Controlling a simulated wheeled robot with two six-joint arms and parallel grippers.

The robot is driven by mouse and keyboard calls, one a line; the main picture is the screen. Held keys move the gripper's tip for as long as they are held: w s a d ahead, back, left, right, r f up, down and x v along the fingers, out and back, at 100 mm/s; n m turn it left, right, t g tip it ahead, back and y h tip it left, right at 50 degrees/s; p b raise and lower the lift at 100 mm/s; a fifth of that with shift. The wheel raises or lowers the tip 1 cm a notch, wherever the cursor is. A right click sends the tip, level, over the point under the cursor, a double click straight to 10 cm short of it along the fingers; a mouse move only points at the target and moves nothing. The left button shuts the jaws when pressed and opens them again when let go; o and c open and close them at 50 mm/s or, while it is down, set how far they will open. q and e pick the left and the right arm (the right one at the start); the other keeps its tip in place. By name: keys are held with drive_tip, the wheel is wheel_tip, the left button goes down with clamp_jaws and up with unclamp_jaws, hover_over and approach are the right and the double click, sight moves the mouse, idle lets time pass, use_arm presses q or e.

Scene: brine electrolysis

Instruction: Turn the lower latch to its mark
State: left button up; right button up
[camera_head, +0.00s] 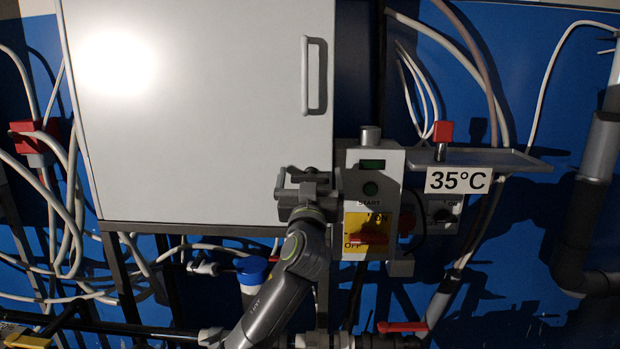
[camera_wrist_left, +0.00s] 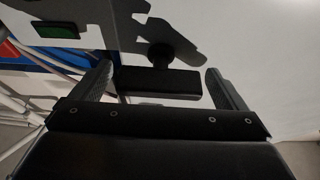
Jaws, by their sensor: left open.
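The lower latch (camera_head: 312,173) is a small dark piece at the lower right corner of the pale cabinet door (camera_head: 200,150), partly hidden by my left gripper. In the left wrist view the latch (camera_wrist_left: 158,82) shows as a dark bar below a round dark knob. My left gripper (camera_head: 304,186) is at the latch. In the left wrist view my left gripper (camera_wrist_left: 160,80) is open, with one finger on each side of the bar; gaps show beside it. I cannot make out the mark. My right gripper is not in view.
A shelf (camera_head: 490,158) carries a 35°C label (camera_head: 458,180). A vertical handle (camera_head: 305,75) is above on the door. Hoses and pipes lie below.

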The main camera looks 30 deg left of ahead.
use_arm(q)
drive_tip(key=c, duration=1)
drive_tip(key=m+p, duration=0.1)
drive_tip(key=m+h+p, duration=0.1)
drive_tip(key=shift+r+m+t, duration=0.2)
drive_tip(key=shift+m+t, duration=0.1)
drive_tip(key=shift+m, duration=0.1)
drive_tip(key=m+h+p, duration=0.2)
drive_tip(key=m+p, duration=0.3)
drive_tip(key=p, duration=0.1)
drive_tip(key=m+h+p, duration=0.3)
drive_tip(key=m+p, duration=0.3)
drive_tip(key=p, duration=0.1)
drive_tip(key=m+g+h+p, duration=0.1)
drive_tip(key=m+h+p, duration=0.1)
drive_tip(key=m+p, duration=0.3)
drive_tip(key=shift+m+p, duration=0.4)
drive_tip(key=shift+p, duration=0.3)
drive_tip(key=shift+d+f+m+g+h+p, duration=0.1)
drive_tip(key=shift+m+g+h+p, duration=0.2)
drive_tip(key=shift+m+p, duration=0.3)
drive_tip(key=shift+f+m+g, duration=0.15)
drive_tip(key=shift+m+g, duration=0.15)
drive_tip(key=shift+m, duration=0.5)
